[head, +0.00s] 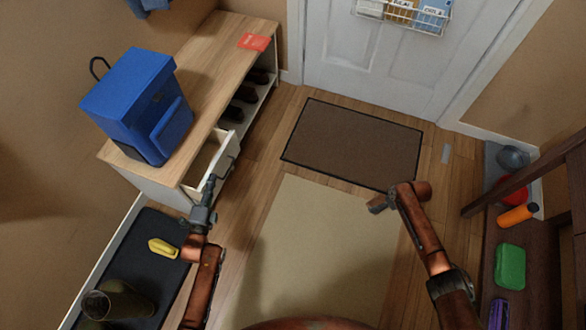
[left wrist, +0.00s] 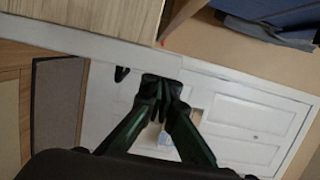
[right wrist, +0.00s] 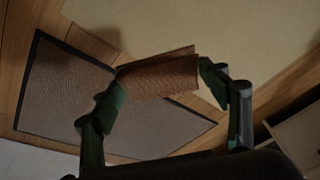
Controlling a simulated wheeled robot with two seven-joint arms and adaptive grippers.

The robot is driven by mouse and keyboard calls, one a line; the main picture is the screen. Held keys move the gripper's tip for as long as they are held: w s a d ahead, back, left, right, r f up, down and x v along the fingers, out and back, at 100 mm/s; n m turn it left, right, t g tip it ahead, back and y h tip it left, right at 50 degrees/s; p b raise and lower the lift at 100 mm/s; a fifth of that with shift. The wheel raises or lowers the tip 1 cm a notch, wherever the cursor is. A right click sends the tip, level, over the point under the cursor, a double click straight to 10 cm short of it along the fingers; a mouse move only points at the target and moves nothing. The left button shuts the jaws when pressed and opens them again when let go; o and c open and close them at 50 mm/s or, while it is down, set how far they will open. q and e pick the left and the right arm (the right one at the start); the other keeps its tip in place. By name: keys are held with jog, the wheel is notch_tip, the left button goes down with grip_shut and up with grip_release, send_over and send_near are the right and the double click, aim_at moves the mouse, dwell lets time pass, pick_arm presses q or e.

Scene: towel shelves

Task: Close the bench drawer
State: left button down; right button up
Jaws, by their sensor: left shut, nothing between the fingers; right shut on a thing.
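The bench (head: 205,65) has a wood top and white sides. Its white drawer (head: 207,158) stands pulled out at the near end, its inside visible from above. My left gripper (head: 211,183) is shut and empty at the drawer's front; whether it touches is unclear. In the left wrist view my left fingertips (left wrist: 165,85) are together just below a long white edge, with a small dark piece, perhaps the handle (left wrist: 122,73), beside them. My right gripper (head: 388,196) is shut on a brown textured item (right wrist: 160,80), perhaps a wallet, held over the floor away from the bench.
A dark tray (head: 175,230) with boots (head: 125,300) and a yellow item (head: 162,248) is near left. A dark rack (head: 515,245) with several items stands right. The mat (head: 350,145) is clear.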

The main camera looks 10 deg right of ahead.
pick_arm(q)
jog(key=shift+w+a+b, duration=0.15)
jog(key=shift+w+a, duration=0.45)
jog(key=shift+a, duration=0.3)
jog(key=shift+w+a+b, duration=0.15)
jog(key=shift+w+a, duration=0.4)
jog(key=shift+a, duration=0.35)
